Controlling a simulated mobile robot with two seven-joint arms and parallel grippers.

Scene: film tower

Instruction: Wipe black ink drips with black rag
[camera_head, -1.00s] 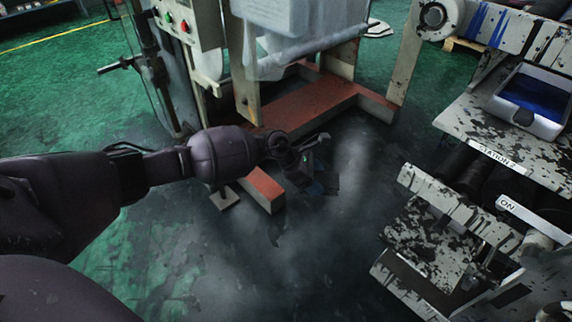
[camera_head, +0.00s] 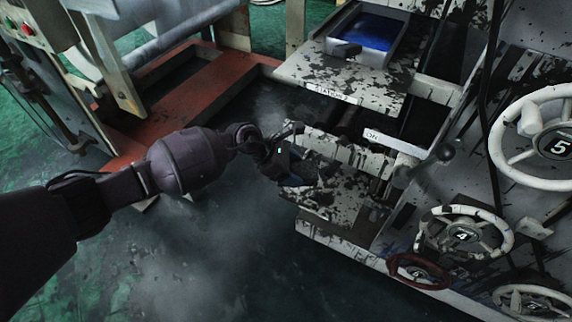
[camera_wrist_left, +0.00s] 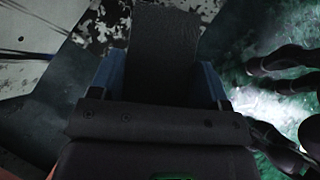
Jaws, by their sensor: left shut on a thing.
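My left gripper (camera_head: 300,176) is shut on a black rag (camera_wrist_left: 165,45), which shows as a dark textured cloth between the blue fingers in the left wrist view (camera_wrist_left: 160,82). In the head view the rag is hard to tell from the dark gripper. The gripper appears in front of the white lower ledge (camera_head: 345,205) of the machine; whether they touch I cannot tell. Black ink blotches (camera_head: 340,74) mark the white panel above the "STATION 2" label, and more cover the lower ledge. My right gripper is not in view.
A tray of blue ink (camera_head: 372,32) sits on the machine's upper panel. Numbered white handwheels (camera_head: 465,236) and a red handwheel (camera_head: 418,271) stick out at the right. A red floor frame (camera_head: 190,98) stands at the left. Dark floor (camera_head: 220,255) below is clear.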

